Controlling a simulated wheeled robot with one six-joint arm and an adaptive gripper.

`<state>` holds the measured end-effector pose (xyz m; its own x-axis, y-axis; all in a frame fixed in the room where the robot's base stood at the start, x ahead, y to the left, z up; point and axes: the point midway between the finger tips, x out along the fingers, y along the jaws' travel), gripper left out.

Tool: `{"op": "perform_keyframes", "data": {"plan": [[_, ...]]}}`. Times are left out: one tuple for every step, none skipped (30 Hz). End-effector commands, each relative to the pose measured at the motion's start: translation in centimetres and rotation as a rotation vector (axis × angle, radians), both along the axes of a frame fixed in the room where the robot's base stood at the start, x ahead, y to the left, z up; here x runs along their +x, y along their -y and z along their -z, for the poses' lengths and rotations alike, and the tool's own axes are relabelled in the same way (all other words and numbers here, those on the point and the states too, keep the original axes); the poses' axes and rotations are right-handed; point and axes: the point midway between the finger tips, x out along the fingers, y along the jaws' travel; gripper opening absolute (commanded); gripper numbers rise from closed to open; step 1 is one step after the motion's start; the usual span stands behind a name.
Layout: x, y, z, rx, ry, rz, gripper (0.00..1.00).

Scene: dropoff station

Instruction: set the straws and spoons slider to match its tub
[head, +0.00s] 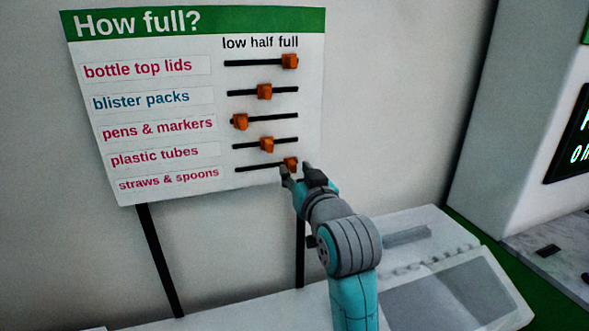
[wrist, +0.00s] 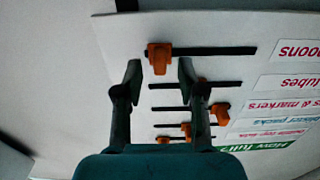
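The straws and spoons slider is the lowest on the board. Its orange knob (head: 291,163) sits near the "full" end of its black track (head: 258,167). The knob also shows in the wrist view (wrist: 159,56), where the picture is turned over and the "full" end is at the left. My gripper (head: 295,171) is at the knob, with a finger to each side. In the wrist view my gripper (wrist: 160,72) is open, with visible gaps between knob and fingers. I cannot tell how deep the knob sits between them. No straws and spoons tub can be made out.
The white "How full?" board (head: 215,199) stands on black legs (head: 160,260). Above, the bottle top lids knob (head: 290,61) is at full, blister packs (head: 264,91) and plastic tubes (head: 267,145) near half, pens and markers (head: 240,121) low. A white tray-like fixture (head: 500,272) is at lower right.

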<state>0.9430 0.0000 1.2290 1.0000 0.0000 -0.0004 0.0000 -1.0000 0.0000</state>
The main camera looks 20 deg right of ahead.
Motion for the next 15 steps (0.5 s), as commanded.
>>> {"op": "perform_keyframes", "data": {"plan": [[0.6, 0.0, 0.0, 0.000, 0.000, 0.000, 0.40], [0.9, 0.0, 0.0, 0.000, 0.000, 0.000, 0.40], [1.2, 0.0, 0.0, 0.000, -0.001, 0.000, 0.40], [1.4, 0.0, 0.0, 0.000, 0.000, 0.000, 0.40], [1.6, 0.0, 0.0, 0.000, 0.000, 0.000, 0.40], [1.7, 0.0, 0.0, 0.000, 0.001, 0.000, 0.40], [1.8, 0.0, 0.0, 0.000, 0.001, 0.000, 0.40], [1.9, 0.0, 0.0, 0.000, 0.001, 0.000, 0.40], [2.0, 0.0, 0.0, 0.000, 0.000, 0.000, 0.40], [2.0, 0.0, 0.0, 0.000, 0.000, 0.000, 0.40], [2.0, 0.0, 0.0, 0.000, 0.000, 0.000, 0.40], [2.0, 0.0, 0.0, 0.000, 0.000, 0.000, 0.40], [2.0, 0.0, 0.0, 0.000, 0.000, 0.000, 0.40], [2.0, 0.0, 0.0, 0.000, 0.000, 0.000, 0.40], [2.0, 0.0, 0.0, 0.000, 0.000, 0.000, 0.40]]}}
